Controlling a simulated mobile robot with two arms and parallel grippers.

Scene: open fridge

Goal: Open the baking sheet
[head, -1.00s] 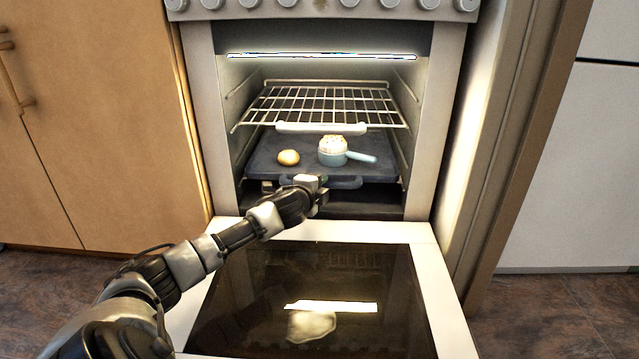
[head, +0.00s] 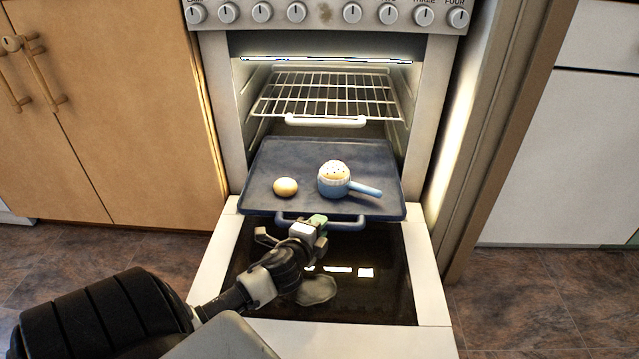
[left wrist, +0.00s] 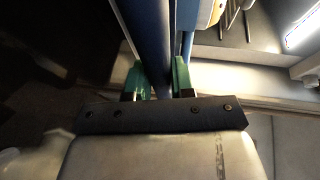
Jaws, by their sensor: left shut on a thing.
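The dark blue baking sheet (head: 270,165) sticks out of the oven, over the lowered door, in the head view. A round bun (head: 285,187) and a light blue pot with a handle and a pale dotted top (head: 334,184) sit on it. My left gripper (head: 318,222) is at the sheet's front handle (head: 345,223), left of its middle. In the left wrist view the green fingers of my left gripper (left wrist: 157,82) are shut on the blue handle bar (left wrist: 148,40). My right gripper is out of view.
The oven door (head: 432,290) is lowered flat with dark glass. A wire rack (head: 330,95) with a white front handle is above the sheet inside the oven. Wooden cabinets (head: 120,130) stand left, and a white cabinet front (head: 545,150) stands right.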

